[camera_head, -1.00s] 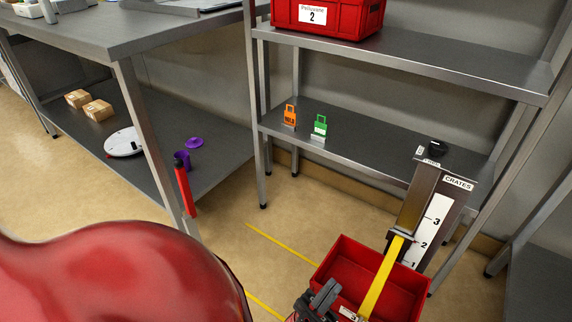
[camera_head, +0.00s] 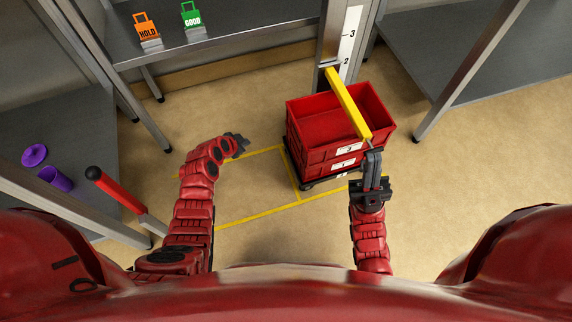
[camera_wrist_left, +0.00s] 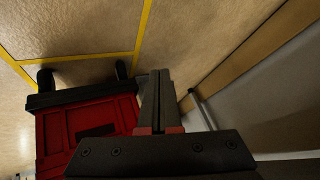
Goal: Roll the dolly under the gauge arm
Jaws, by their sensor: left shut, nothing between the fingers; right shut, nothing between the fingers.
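A stack of red crates (camera_head: 318,150) stands on a low black dolly (camera_head: 310,184) in front of the gauge post. The crates also show in the left wrist view (camera_wrist_left: 85,130), beside the dolly's black edge (camera_wrist_left: 70,97) and casters. The yellow gauge arm (camera_head: 345,98) reaches from the post across the right part of the open top crate. My left gripper (camera_head: 242,143) is shut and empty, left of the crates and apart from them. My right gripper (camera_head: 372,158) is shut and empty at the gauge arm's front tip; I cannot tell whether they touch.
Yellow floor lines (camera_head: 258,212) mark a bay left of and in front of the dolly. A shelf with an orange HOLD tag (camera_head: 147,27) and a green GOOD tag (camera_head: 192,18) stands behind. A red-handled bar (camera_head: 108,187) is at left. A table leg (camera_head: 470,75) stands at right.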

